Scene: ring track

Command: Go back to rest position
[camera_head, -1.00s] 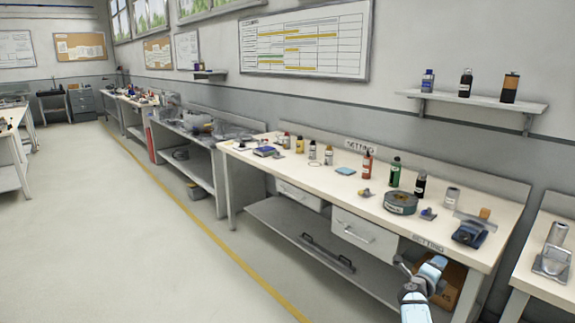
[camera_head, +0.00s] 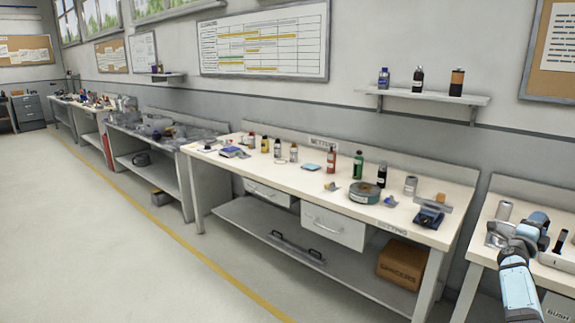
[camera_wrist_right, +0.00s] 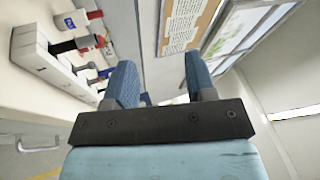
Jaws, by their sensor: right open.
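My right arm (camera_head: 520,285) rises at the lower right of the head view, in front of the right-hand bench. My left gripper is not in view.
The middle bench (camera_head: 330,205) carries bottles and a green tape roll (camera_head: 364,193). A cardboard box (camera_head: 402,263) sits on its lower shelf. The floor (camera_head: 110,260) at left is clear.

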